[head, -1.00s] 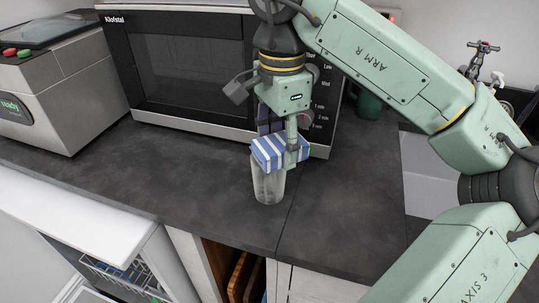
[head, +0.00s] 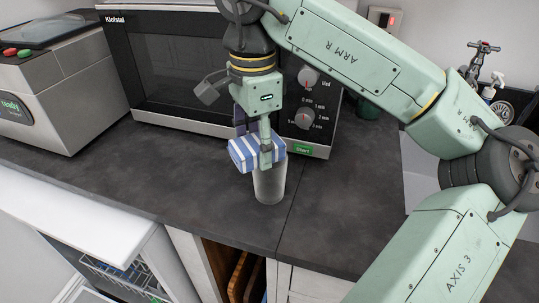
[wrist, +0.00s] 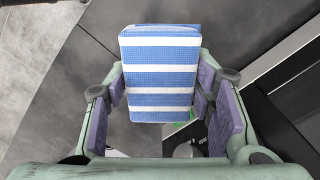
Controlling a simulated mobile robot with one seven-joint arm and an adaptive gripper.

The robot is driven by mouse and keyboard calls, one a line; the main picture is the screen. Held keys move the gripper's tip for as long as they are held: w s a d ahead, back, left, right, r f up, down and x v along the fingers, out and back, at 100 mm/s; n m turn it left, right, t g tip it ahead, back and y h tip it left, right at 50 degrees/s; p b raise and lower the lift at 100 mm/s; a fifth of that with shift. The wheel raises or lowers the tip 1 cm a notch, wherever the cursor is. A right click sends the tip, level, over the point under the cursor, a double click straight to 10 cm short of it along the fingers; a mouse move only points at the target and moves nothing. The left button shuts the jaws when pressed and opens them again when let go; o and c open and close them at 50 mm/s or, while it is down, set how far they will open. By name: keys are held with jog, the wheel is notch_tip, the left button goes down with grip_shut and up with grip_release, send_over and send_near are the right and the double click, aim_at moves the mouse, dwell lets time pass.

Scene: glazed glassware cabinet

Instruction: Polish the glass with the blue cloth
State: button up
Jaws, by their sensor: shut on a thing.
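The blue cloth (head: 245,154) is a blue-and-white striped folded pad. My gripper (head: 256,150) is shut on it, with the fingers pointing down. The cloth also fills the middle of the wrist view (wrist: 160,75), between the two purple-padded fingers. The glass (head: 270,186) stands upright on the dark worktop, just below and to the right of the cloth. The cloth and a finger cover part of its rim. I cannot tell whether the cloth touches the glass.
A microwave (head: 185,75) stands close behind the glass. A grey appliance (head: 60,95) with red and green buttons is at the left. An open dishwasher (head: 110,270) and an open cupboard (head: 240,270) lie below the worktop edge. Bare worktop (head: 150,175) stretches left of the glass.

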notch_tip(320, 180, up, 5)
jog(key=p, duration=0.3)
jog(key=shift+r, duration=1.05)
